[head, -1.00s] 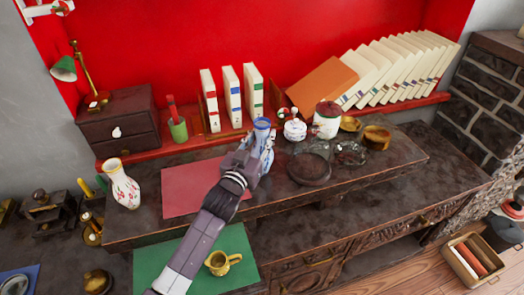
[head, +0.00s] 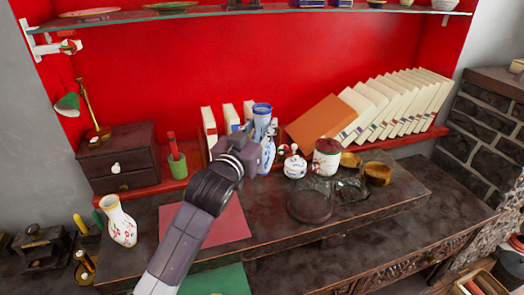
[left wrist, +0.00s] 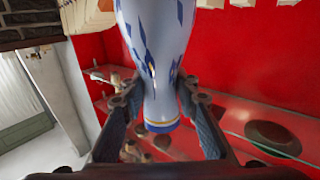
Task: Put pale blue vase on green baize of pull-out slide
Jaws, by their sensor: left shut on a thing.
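The pale blue vase (head: 262,122) has dark blue markings and a rim at its narrow neck. My left gripper (head: 256,148) is shut on its neck and holds it upright, above the desk's raised back ledge. The left wrist view shows the vase (left wrist: 158,50) between the two fingers of the gripper (left wrist: 160,112), with its gold-and-blue rim close to the camera. The green baize (head: 218,281) of the pull-out slide shows only in part at the bottom edge, below and left of the vase. My right gripper is in neither view.
A white flowered vase (head: 120,222) stands at the left, beside a red mat (head: 215,222). A small lidded pot (head: 295,166), a red-lidded jar (head: 326,158) and glassware stand right of the held vase. Books lean behind; a glass shelf (head: 250,18) runs above.

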